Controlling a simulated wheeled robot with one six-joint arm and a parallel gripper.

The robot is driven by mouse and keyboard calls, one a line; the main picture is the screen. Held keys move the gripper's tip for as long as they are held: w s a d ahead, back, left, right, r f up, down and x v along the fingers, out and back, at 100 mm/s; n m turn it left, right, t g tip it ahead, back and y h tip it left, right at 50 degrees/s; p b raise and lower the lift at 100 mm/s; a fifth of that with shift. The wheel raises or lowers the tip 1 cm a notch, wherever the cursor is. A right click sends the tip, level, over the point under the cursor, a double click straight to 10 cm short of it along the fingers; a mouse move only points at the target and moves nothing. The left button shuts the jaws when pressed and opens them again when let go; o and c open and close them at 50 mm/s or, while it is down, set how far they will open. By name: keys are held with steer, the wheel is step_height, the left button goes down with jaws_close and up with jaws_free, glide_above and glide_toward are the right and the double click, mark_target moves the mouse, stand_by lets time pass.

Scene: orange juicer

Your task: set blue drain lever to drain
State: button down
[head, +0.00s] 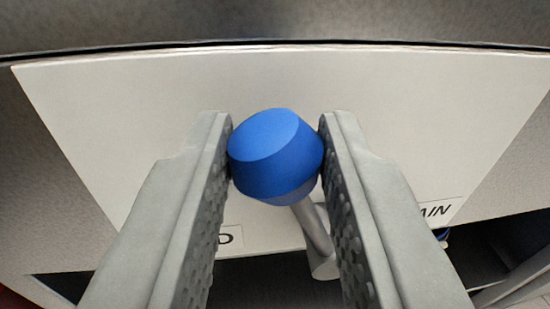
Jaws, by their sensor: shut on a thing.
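The blue drain lever's knob (270,155) is in the middle of the head view. Its grey metal shaft (315,235) runs down and to the right from the knob to a round pivot. My gripper (276,145) is shut on the knob, with one grey padded finger on each side touching it. The knob lies between the two labels, and the lever leans up and slightly left of its pivot. The right label (441,211) shows "AIN", the rest hidden by my right finger. The left label (230,238) shows only "D".
A pale panel (420,95) fills the space behind the lever, with a dark seam along its top edge. Grey speckled surface (300,20) lies above it. Dark openings show below the panel. A small blue thing (441,233) is partly visible at lower right.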

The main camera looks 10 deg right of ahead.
steer(key=shift+d+r+m, duration=0.2)
steer(key=shift+d+m, duration=0.3)
steer(key=shift+m, duration=0.1)
steer(key=shift+d+r+m, duration=0.2)
steer(key=shift+d+m, duration=0.3)
steer(key=shift+m, duration=0.1)
steer(key=d+m, duration=0.2)
steer(key=shift+d+m+g, duration=0.1)
steer(key=shift+m+g, duration=0.2)
steer(key=shift+g, duration=0.1)
steer(key=shift+d+f+m+y, duration=0.15)
steer(key=shift+d+m+y, duration=0.15)
steer(key=shift+d+m, duration=0.75)
steer(key=shift+d+f+m+y, duration=0.2)
steer(key=shift+d+m, duration=0.25)
steer(key=shift+m, duration=0.25)
steer(key=shift+d+f+m+y, duration=0.1)
steer(key=shift+d+f+m, duration=0.1)
steer(key=shift+d+m, duration=0.35)
steer(key=shift+a, duration=0.1)
steer(key=c, duration=1.1)
jaws_free()
steer(key=shift+f, duration=0.1)
steer(key=shift+s, duration=0.1)
